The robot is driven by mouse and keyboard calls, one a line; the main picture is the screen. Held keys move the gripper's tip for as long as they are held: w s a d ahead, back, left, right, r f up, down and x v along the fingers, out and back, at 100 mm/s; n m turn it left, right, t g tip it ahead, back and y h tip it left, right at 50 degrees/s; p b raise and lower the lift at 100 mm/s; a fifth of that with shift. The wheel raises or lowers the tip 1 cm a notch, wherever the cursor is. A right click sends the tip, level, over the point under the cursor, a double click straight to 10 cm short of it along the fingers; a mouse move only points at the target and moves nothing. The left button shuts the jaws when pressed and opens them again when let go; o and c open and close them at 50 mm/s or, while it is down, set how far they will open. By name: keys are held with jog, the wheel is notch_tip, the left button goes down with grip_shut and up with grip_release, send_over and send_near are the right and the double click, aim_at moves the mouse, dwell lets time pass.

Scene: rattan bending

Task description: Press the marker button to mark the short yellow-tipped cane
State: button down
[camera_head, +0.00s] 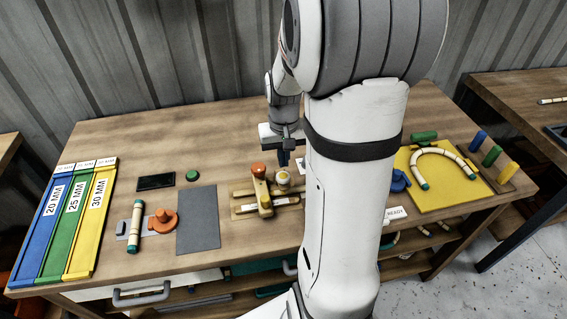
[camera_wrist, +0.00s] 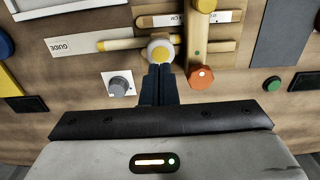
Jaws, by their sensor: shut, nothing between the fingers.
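The marker button (camera_wrist: 160,52) is a round white cap with a yellow centre; in the head view (camera_head: 283,178) it stands on the wooden measuring fixture (camera_head: 243,209). A pale cane with a yellow tip (camera_wrist: 113,44) lies along the fixture and runs up to the button in the wrist view. My gripper (camera_wrist: 160,68) is shut and empty. Its dark fingertips point at the button and overlap its lower edge in the wrist view; I cannot tell whether they touch. In the head view my gripper (camera_head: 284,160) is just above the button.
A yellow lever with an orange knob (camera_wrist: 201,76) stands close right of the fingers in the wrist view. A grey dial (camera_wrist: 119,86) sits left of them. In the head view, a grey mat (camera_head: 198,218) and green button (camera_head: 192,175) lie left. My arm hides part of the table.

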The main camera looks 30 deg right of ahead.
aim_at(283, 176)
notch_tip(283, 176, up, 8)
jog(key=shift+r, duration=0.2)
dwell(0.8)
jog(key=s+a+n+t, duration=0.3)
jog(key=s+a, duration=0.8)
jog(key=s, duration=0.1)
jog(key=shift+s+a+r, duration=0.3)
jog(key=shift+a+r, duration=0.1)
jog(key=shift+r, duration=0.05)
dwell(0.8)
